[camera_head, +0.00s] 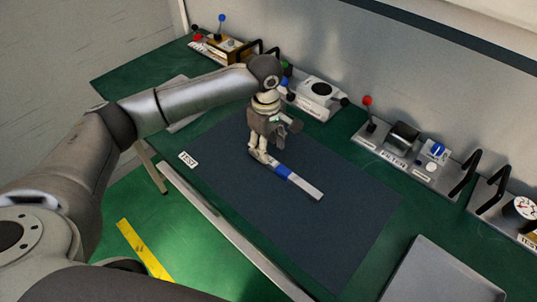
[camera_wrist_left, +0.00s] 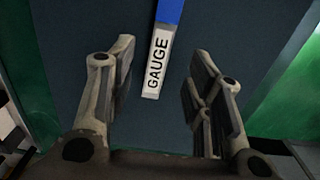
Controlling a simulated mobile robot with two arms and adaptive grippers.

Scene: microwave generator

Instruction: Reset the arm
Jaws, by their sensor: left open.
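My left arm comes in from the left in the head view, and its left gripper (camera_head: 276,143) hangs over the dark mat, pointing down. The gripper is open and empty; in the left wrist view its two fingers (camera_wrist_left: 160,72) are spread wide. A bar-shaped gauge (camera_head: 308,187), white with a blue band, lies on the mat. Its near end is by the gripper's fingers in the head view. In the left wrist view the white end labelled GAUGE (camera_wrist_left: 157,62) shows between the fingers. Any gap in height is hard to tell. My right gripper is not in view.
The dark mat (camera_head: 345,235) lies on a green bench. Panels with levers and knobs (camera_head: 405,150) line the back wall, with black handles (camera_head: 468,172) standing up. A grey tray (camera_head: 440,275) is at lower right. The mat right of the gauge is clear.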

